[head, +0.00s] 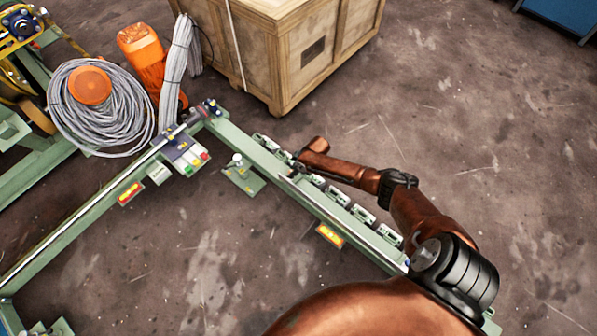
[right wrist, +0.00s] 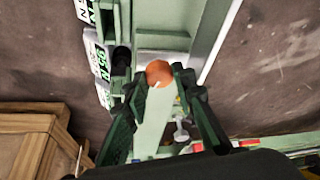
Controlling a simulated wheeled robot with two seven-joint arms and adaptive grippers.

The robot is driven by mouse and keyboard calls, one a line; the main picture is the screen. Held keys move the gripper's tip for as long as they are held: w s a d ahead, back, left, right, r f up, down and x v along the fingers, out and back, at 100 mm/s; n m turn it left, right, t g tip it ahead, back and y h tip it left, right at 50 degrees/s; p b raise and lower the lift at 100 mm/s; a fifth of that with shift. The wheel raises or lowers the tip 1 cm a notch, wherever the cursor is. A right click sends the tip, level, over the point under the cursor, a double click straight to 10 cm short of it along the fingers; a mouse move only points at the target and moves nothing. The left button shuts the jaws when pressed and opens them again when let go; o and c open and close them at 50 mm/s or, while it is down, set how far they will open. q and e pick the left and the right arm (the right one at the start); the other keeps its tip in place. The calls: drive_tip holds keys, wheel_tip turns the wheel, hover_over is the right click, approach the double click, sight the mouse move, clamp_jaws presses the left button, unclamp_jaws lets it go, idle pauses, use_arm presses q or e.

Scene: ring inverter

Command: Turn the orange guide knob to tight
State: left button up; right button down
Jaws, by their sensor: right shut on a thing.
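The orange guide knob (right wrist: 159,73) shows in the right wrist view as a small round cap on the pale green rail (right wrist: 150,135). A thin white mark shows on its lower edge. My right gripper (right wrist: 158,82) is shut on the knob, with one dark green finger on each side of it. In the head view my right arm reaches in from the lower right, and the right gripper (head: 291,172) is at the green rail (head: 335,212). The knob is hidden there behind my wrist. I cannot read a tight mark. My left gripper is not in view.
Several small guide blocks line the rail's right side, one of them (head: 362,214) near my forearm. A button box (head: 182,154) stands at the frame's corner. A wooden crate (head: 290,50) and a coiled grey cable (head: 70,125) are behind. The floor at right is clear.

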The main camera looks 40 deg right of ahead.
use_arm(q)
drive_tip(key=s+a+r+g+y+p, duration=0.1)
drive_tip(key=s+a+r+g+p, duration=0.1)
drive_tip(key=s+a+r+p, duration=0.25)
use_arm(e)
drive_tip(key=m+h+b, duration=0.1)
drive_tip(key=m+b, duration=0.1)
drive_tip(key=m, duration=0.1)
drive_tip(key=shift+a+r, duration=0.1)
drive_tip(key=shift+a, duration=0.1)
drive_tip(key=m+h+p, duration=0.1)
drive_tip(key=m, duration=0.1)
drive_tip(key=m+h+p, duration=0.1)
drive_tip(key=m, duration=0.1)
drive_tip(key=shift+a+m, duration=0.2)
drive_tip(key=shift+m, duration=0.2)
drive_tip(key=shift+f+m+h, duration=0.2)
drive_tip(key=shift+m+h, duration=0.2)
drive_tip(key=shift+m, duration=0.7)
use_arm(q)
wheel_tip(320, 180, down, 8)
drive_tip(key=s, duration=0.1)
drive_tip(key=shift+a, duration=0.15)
use_arm(e)
drive_tip(key=shift+m+h, duration=0.3)
drive_tip(key=shift+m, duration=0.5)
drive_tip(key=shift+s+g, duration=0.1)
drive_tip(key=shift+g, duration=0.2)
